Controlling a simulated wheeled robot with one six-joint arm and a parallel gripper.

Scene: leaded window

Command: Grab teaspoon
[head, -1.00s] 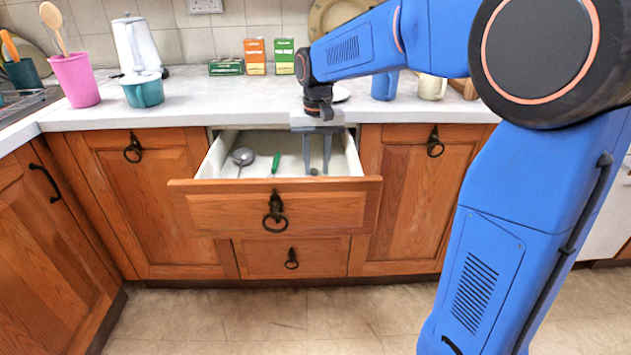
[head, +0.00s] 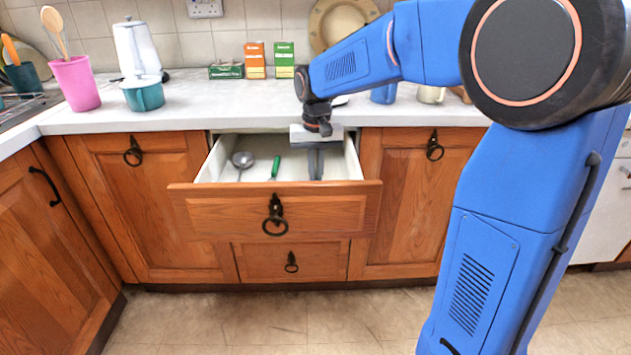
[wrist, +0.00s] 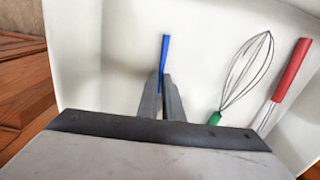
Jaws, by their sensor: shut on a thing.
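My gripper (head: 315,177) reaches down into the open drawer (head: 270,212), in its right part. In the wrist view its two fingers (wrist: 162,80) are closed together on a slim blue-handled piece, which I take to be the teaspoon (wrist: 165,50). Its blue end sticks out beyond the fingertips over the white drawer floor. The rest of it, including any bowl, is hidden by the fingers. In the head view the teaspoon is hidden behind the fingers and the drawer front.
A whisk (wrist: 245,75) with a green handle and a red-handled utensil (wrist: 291,72) lie beside the fingers in the drawer. A grey round-headed utensil (head: 242,159) is at the drawer's left. The worktop edge (head: 400,115) is close behind my gripper.

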